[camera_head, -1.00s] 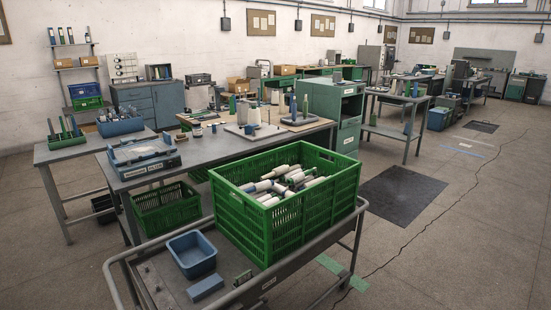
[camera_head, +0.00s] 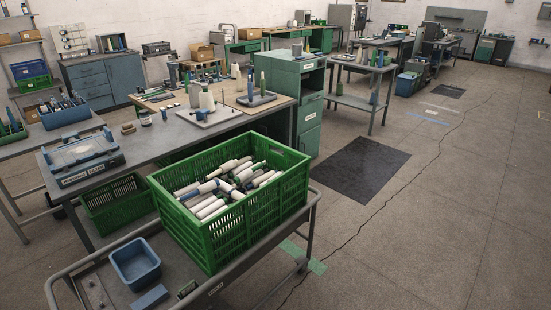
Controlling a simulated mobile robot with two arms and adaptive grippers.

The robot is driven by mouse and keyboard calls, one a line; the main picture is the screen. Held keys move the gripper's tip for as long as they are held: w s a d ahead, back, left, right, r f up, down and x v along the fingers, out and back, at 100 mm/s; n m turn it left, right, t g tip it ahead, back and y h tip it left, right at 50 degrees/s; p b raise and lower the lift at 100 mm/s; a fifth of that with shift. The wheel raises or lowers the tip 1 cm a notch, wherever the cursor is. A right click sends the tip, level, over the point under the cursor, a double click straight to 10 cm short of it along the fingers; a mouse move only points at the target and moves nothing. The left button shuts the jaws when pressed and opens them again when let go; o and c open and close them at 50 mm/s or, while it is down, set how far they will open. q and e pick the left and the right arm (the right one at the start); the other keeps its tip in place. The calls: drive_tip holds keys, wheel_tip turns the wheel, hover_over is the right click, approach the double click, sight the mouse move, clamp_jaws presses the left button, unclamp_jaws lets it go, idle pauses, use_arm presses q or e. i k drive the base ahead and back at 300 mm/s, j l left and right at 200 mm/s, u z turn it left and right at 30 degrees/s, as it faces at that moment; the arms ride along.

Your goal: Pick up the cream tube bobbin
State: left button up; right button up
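Several tube bobbins (camera_head: 228,187) lie jumbled in a green slatted crate (camera_head: 265,217) on a grey cart. Most look white or cream, and some show blue, green or dark ends. I cannot tell which one is the cream tube bobbin at this size. Neither of my grippers shows in the head view.
The grey cart (camera_head: 100,287) also carries a blue bin (camera_head: 135,262) and a blue block (camera_head: 149,298). A workbench (camera_head: 150,150) with a scale (camera_head: 82,157) stands behind it. A green cabinet (camera_head: 290,88) stands at the bench's right end. The floor to the right is open, with a dark mat (camera_head: 357,168).

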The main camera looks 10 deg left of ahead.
sight(223, 169)
drive_tip(key=i+l+z, duration=0.4)
drive_tip(key=i, duration=0.2)
drive_tip(key=i+l+z, duration=0.2)
drive_tip(key=i+z, duration=0.15)
drive_tip(key=i, duration=0.25)
drive_tip(key=i+z, duration=0.4)
drive_tip(key=i, duration=0.25)
drive_tip(key=i+u, duration=0.25)
drive_tip(key=i, duration=0.3)
drive_tip(key=i+u, duration=0.2)
drive_tip(key=i, duration=0.3)
drive_tip(key=i+l+u, duration=0.25)
drive_tip(key=i, duration=0.3)
drive_tip(key=i+l+u, duration=0.2)
drive_tip(key=i, duration=0.3)
drive_tip(key=i+j+u, duration=0.15)
drive_tip(key=i+u, duration=0.2)
drive_tip(key=u, duration=0.15)
drive_tip(key=i+u, duration=0.8)
drive_tip(key=u, duration=0.2)
drive_tip(key=i+l+u, duration=0.3)
drive_tip(key=u, duration=0.2)
